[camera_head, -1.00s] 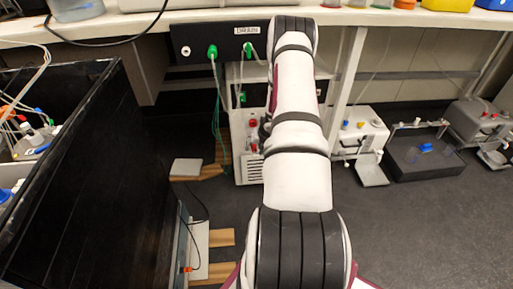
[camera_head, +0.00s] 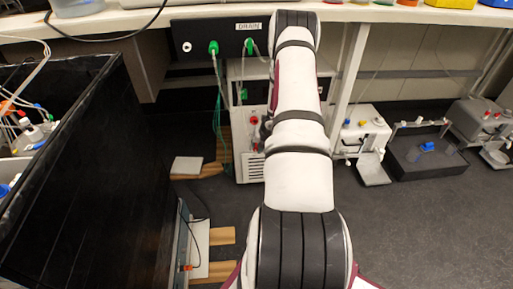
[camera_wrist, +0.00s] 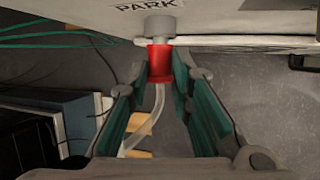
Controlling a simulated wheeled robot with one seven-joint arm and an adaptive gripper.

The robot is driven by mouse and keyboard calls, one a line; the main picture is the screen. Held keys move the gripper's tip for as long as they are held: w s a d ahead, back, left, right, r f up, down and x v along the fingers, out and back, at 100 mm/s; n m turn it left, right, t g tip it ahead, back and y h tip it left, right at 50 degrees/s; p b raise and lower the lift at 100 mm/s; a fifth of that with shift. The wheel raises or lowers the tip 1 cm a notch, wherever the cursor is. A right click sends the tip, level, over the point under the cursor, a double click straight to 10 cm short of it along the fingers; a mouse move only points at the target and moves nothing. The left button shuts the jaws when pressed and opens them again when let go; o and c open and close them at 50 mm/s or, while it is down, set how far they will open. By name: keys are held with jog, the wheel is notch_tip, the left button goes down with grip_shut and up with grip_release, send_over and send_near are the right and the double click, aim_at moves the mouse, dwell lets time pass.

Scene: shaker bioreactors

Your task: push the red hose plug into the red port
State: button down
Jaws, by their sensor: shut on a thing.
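The red hose plug (camera_wrist: 160,62) is between my gripper's fingertips (camera_wrist: 161,74) in the wrist view, with a clear hose hanging from its lower end. My gripper is shut on it. The plug's upper end is at a grey round fitting under a "PARK" label (camera_wrist: 150,5); I cannot tell whether it is seated there or just touching. In the head view my arm hides the gripper and the plug. A small red fitting (camera_head: 253,120) shows on the white unit (camera_head: 250,170) left of my arm; I cannot tell if it is the red port.
A dark panel (camera_head: 206,32) labelled "DRAIN" holds green plugs (camera_head: 213,47) with hoses. A black-walled box (camera_head: 95,170) stands on the left. White devices (camera_head: 363,130) and a dark tray (camera_head: 427,155) stand on the right. The dark floor at lower right is clear.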

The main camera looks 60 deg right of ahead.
jog(key=shift+s+a+b, duration=0.7)
jog(key=shift+a+b, duration=0.1)
jog(key=shift+b, duration=0.75)
jog(key=shift+a, duration=0.1)
jog(key=s+a+b, duration=0.2)
jog(key=shift+a+b, duration=0.1)
jog(key=shift+b, duration=0.3)
dwell(0.5)
notch_tip(320, 180, up, 12)
jog(key=p, duration=1.2)
jog(key=w+d+p, duration=0.1)
jog(key=p, duration=0.1)
jog(key=w+d+p, duration=0.1)
jog(key=p, duration=0.1)
jog(key=shift+w+d, duration=0.15)
jog(key=shift+d, duration=0.2)
